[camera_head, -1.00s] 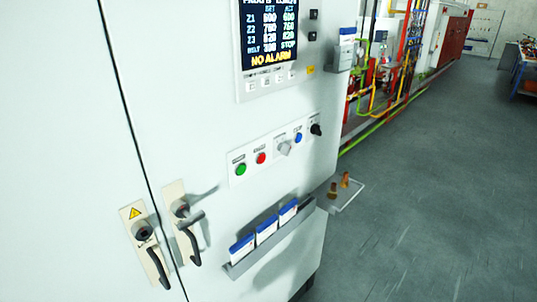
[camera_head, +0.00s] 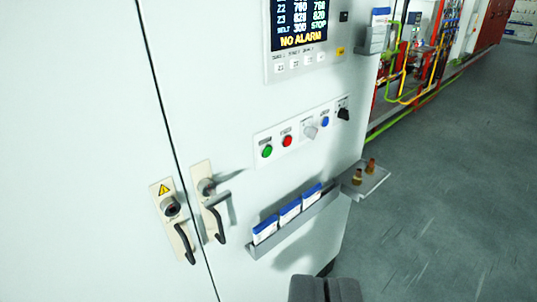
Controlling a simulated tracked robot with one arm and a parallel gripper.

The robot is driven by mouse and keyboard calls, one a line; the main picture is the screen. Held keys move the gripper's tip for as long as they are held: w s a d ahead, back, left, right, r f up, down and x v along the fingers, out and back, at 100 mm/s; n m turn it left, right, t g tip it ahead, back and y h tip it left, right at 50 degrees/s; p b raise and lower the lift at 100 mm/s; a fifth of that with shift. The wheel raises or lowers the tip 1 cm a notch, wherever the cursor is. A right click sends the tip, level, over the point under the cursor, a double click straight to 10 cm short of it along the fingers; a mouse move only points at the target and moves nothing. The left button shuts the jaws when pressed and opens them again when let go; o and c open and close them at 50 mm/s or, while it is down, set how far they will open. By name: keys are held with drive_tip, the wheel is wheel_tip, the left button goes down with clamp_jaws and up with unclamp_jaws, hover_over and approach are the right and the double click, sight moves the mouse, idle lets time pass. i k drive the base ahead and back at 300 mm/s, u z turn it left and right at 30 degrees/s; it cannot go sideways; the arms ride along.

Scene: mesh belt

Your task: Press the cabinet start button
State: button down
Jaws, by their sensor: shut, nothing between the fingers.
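The white cabinet (camera_head: 100,150) fills the left and middle of the view. Its button strip carries a green button (camera_head: 267,151), a red button (camera_head: 287,141), a grey selector knob (camera_head: 310,131), a blue button (camera_head: 325,121) and a black rotary switch (camera_head: 344,114). The label texts are too small to read; the green button is the likely start button. My gripper (camera_head: 327,283) shows at the bottom edge, its two dark fingers together and empty. It is below the button strip in the picture and apart from the buttons.
A display (camera_head: 298,25) above the strip reads NO ALARM. A rack with booklets (camera_head: 290,212) juts out below the buttons. A small side shelf (camera_head: 365,182) holds brass-coloured pieces. Two door handles (camera_head: 181,240) (camera_head: 217,225) stick out at left. Grey floor (camera_head: 450,190) is clear at right.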

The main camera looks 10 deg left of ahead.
sight(267, 152)
drive_tip(key=k, duration=0.65)
drive_tip(key=z, duration=0.5)
drive_tip(key=i, duration=1.55)
drive_tip(key=z, duration=0.15)
